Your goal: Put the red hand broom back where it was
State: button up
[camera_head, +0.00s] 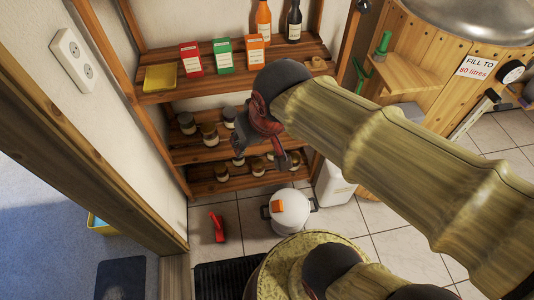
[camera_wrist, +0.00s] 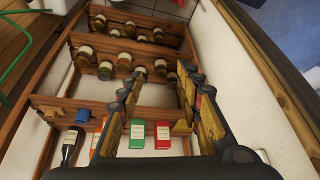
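A small red object that looks like the red hand broom (camera_head: 217,227) is on the tiled floor, left of a white pot (camera_head: 288,212) and near the door frame. A bit of red at the top edge of the wrist view (camera_wrist: 180,3) may be the same object. My gripper (camera_head: 283,152) is in front of the lower shelves, well above the floor and apart from the red object. In the wrist view my gripper (camera_wrist: 162,76) has its two fingers spread, with nothing held between them.
A wooden rack holds several jars, boxes, bottles and a yellow tray (camera_head: 160,77). The wall and door frame (camera_head: 120,170) close off the left. A wooden barrel (camera_head: 440,70) stands at the right, with a green-handled tool (camera_head: 383,43). A dark mat (camera_head: 225,278) lies in front.

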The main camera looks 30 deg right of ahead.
jog(key=s, duration=0.5)
jog(key=shift+s+d, duration=0.2)
jog(key=shift+d, duration=0.2)
jog(key=shift+r, duration=0.2)
jog(key=r+p, duration=0.2)
jog(key=shift+s+d+r+p, duration=0.1)
jog(key=shift+d+r+p, duration=0.1)
jog(key=shift+r+p, duration=0.2)
